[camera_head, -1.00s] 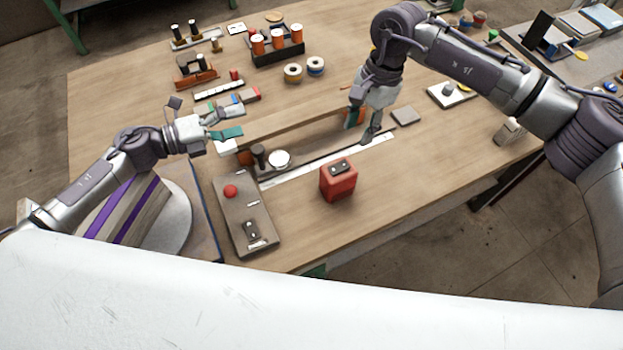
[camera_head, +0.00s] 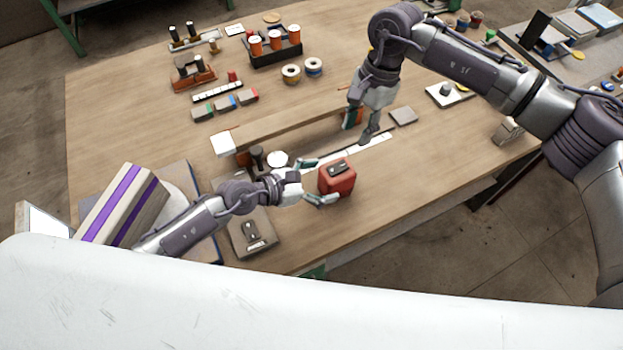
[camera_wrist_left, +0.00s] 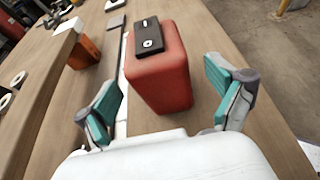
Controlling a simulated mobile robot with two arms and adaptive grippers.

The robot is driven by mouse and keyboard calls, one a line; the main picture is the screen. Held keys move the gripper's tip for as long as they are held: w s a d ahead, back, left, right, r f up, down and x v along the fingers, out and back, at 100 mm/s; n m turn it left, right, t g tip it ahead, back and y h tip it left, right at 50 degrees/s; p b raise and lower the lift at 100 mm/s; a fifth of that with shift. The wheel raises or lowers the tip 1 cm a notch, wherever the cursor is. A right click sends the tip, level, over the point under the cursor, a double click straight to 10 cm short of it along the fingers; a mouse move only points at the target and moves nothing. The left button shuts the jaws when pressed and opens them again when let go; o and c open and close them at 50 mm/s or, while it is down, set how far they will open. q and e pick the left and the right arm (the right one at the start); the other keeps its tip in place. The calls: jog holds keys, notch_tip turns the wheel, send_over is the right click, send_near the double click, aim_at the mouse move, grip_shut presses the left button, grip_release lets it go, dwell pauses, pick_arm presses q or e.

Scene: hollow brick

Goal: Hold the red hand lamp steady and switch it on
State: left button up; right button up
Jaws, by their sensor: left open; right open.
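The red hand lamp (camera_head: 337,180) stands upright on the wooden table near its front edge. It is a red box with a dark plate on top; in the left wrist view the lamp (camera_wrist_left: 160,80) shows a dark plate with a small light round button (camera_wrist_left: 148,43). My left gripper (camera_head: 318,181) is open just left of the lamp, its fingers pointing at it. In the left wrist view the open fingers of my left gripper (camera_wrist_left: 168,100) lie to either side of the lamp's near part, apart from it. My right gripper (camera_head: 361,132) points down behind the lamp, over the table.
A long wooden beam (camera_head: 290,130) and a white strip (camera_head: 375,147) lie behind the lamp. Spools (camera_head: 291,72) and small blocks (camera_head: 248,96) stand farther back. The table right of the lamp is clear.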

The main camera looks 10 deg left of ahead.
aim_at(336, 178)
pick_arm(q)
jog(key=shift+x, duration=2.15)
jog(key=shift+c, duration=0.2)
jog(key=c, duration=1.3)
jog(key=shift+c, duration=0.7)
pick_arm(e)
jog(key=shift+c, duration=0.8)
jog(key=shift+s+a+r, duration=0.15)
jog(key=shift+a+r, duration=0.1)
jog(key=shift+r, duration=0.05)
jog(key=c, duration=0.3)
jog(key=a+r+h, duration=0.1)
jog(key=s+a+r+m+t, duration=0.1)
jog(key=s+r+t+h, duration=0.1)
jog(key=r, duration=0.1)
jog(key=shift+s+a+r+h, duration=0.1)
jog(key=shift+s+a+h, duration=0.1)
jog(key=shift+a+h, duration=0.15)
grip_shut()
jog(key=shift+s+a+r+m+t, duration=0.15)
jog(key=shift+r+m+t, duration=0.1)
jog(key=shift+m+t, duration=0.15)
jog(key=shift+f, duration=0.1)
